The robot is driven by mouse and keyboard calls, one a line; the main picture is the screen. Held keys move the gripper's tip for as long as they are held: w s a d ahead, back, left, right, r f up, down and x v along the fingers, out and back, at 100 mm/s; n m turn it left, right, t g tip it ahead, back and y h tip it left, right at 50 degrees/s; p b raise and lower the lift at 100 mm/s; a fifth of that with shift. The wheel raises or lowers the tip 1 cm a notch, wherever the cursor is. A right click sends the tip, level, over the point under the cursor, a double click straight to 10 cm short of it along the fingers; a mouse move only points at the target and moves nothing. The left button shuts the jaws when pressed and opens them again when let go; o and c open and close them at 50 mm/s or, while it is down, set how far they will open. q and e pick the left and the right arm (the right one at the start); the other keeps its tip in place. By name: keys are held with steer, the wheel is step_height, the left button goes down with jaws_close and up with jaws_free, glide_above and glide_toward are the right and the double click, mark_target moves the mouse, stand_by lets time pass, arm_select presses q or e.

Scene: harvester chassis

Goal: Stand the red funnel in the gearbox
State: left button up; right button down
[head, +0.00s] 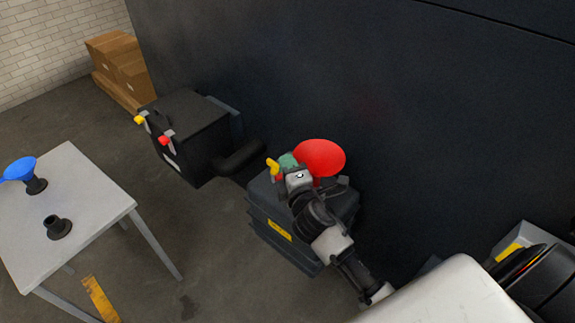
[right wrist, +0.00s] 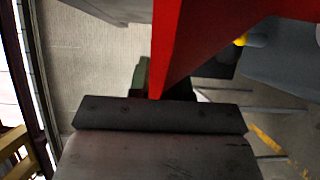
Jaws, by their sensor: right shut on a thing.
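The red funnel (head: 320,157) has its wide round mouth facing up toward the head camera, above the back of the gearbox. My right gripper (head: 314,182) is shut on it below the mouth. In the right wrist view the funnel's red side (right wrist: 190,35) tapers down to the dark jaw. The gearbox (head: 275,243) is the dark ribbed box with a yellow label under my right arm. Its opening and the funnel's lower end are hidden, so I cannot tell whether they touch. My left gripper is not in view.
A yellow handle (head: 272,166) stands beside my right gripper. A black battery-like box (head: 192,130) with red and yellow terminals is farther left. A grey table (head: 95,205) holds a blue funnel (head: 20,169) and a black fitting (head: 58,227). A dark wall rises behind the gearbox.

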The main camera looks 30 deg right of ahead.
step_height(320, 180, down, 8)
steer(key=b, duration=0.6)
steer(key=shift+r, duration=0.1)
steer(key=c, duration=1)
jaws_free()
steer(key=s+b, duration=0.1)
steer(key=s, duration=0.2)
steer(key=s+a+b, duration=0.1)
steer(key=s, duration=0.3)
steer(key=s+b, duration=0.1)
steer(key=s, duration=0.2)
steer(key=shift+s+a, duration=0.2)
steer(key=shift+s, duration=0.2)
